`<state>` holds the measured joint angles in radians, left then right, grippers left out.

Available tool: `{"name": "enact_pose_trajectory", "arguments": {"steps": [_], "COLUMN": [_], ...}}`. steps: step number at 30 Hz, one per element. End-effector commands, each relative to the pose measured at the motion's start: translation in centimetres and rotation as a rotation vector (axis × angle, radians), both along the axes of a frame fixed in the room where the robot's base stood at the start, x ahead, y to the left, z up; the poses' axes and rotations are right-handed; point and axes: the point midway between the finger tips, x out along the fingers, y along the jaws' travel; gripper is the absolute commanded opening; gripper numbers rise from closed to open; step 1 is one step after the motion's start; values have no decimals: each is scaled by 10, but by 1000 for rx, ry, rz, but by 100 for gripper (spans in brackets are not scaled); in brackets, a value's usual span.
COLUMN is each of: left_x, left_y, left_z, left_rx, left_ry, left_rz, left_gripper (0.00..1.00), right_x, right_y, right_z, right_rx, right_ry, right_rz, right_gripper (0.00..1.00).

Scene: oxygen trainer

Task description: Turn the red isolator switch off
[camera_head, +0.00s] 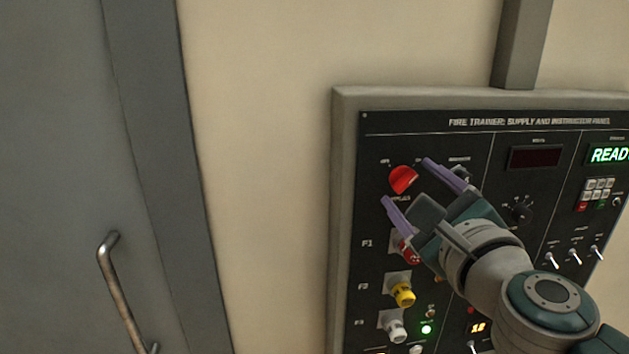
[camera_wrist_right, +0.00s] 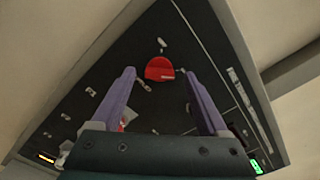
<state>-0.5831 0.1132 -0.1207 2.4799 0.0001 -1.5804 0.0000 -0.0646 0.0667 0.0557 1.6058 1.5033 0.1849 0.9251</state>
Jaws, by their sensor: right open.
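The red isolator switch (camera_head: 403,180) is a red knob at the upper left of the dark trainer panel (camera_head: 440,142). My right gripper (camera_head: 406,181) is open, its two purple fingers on either side of the knob in the head view. In the right wrist view the red knob (camera_wrist_right: 160,69) lies ahead of and between the open fingertips (camera_wrist_right: 158,73), with gaps on both sides. I cannot tell any contact. The label text around the knob is too small to read clearly. My left gripper is not in view.
Below the switch are a red connector (camera_head: 409,252), a yellow connector (camera_head: 403,294) and a whitish one (camera_head: 393,327). A black rotary knob (camera_head: 521,212), a keypad (camera_head: 597,190) and a green display (camera_head: 609,154) sit to the right. A grey door with a handle (camera_head: 122,285) is at left.

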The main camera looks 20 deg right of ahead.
Motion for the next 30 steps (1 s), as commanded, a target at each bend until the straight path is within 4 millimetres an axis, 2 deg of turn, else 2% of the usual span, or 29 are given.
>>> {"name": "enact_pose_trajectory", "arguments": {"steps": [9,27,30], "left_x": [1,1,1], "left_y": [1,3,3], "left_z": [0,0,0], "left_rx": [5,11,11], "left_ry": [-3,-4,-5], "left_rz": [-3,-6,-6], "left_gripper": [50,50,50], "right_x": [3,2,2], "right_y": [0,0,0], "right_z": [0,0,0], "right_rx": [0,0,0], "right_ry": [0,0,-1], "right_rz": [0,0,1], "right_gripper": [76,9,0]}}
